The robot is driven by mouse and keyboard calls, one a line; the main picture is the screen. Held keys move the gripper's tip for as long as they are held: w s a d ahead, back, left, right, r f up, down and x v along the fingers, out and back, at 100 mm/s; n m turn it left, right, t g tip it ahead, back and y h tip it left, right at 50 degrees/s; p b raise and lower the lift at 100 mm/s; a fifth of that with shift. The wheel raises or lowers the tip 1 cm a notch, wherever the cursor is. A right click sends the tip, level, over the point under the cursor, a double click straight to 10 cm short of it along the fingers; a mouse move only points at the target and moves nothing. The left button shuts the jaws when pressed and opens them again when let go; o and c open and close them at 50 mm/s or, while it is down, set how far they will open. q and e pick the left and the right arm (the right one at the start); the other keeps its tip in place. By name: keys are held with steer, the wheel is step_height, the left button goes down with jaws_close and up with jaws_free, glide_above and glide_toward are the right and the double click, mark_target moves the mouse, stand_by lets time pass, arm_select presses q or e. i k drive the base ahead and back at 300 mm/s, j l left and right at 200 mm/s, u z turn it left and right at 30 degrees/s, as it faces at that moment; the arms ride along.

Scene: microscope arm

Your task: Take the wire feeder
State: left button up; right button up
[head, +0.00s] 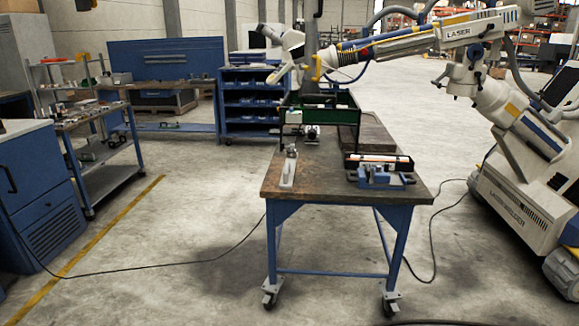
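I cannot tell for sure which object is the wire feeder. A small grey upright device (289,168) stands on the near left part of the wheeled workbench (325,186). A blue and grey device (385,179), which looks like a vise, sits at the right front of the bench. Just behind it is a dark tray (350,160) with a pale, orange-ended rod in it. Another small device (311,133) stands farther back under the green frame. Neither of my grippers is in view.
A large white laser machine (530,150) stands at the right, its arm (400,45) reaching over the bench's far end. A green frame (320,103) stands at the back of the bench. Cables (165,265) lie on the floor. Blue cabinets (35,190) and a shelf cart (105,160) are left.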

mark_target(287, 176)
steer(key=i+l+u, duration=0.1)
steer(key=i, duration=0.3)
steer(key=i+l, duration=0.15)
steer(key=i, duration=0.25)
steer(key=i+l+u, duration=0.15)
steer(key=i, duration=0.25)
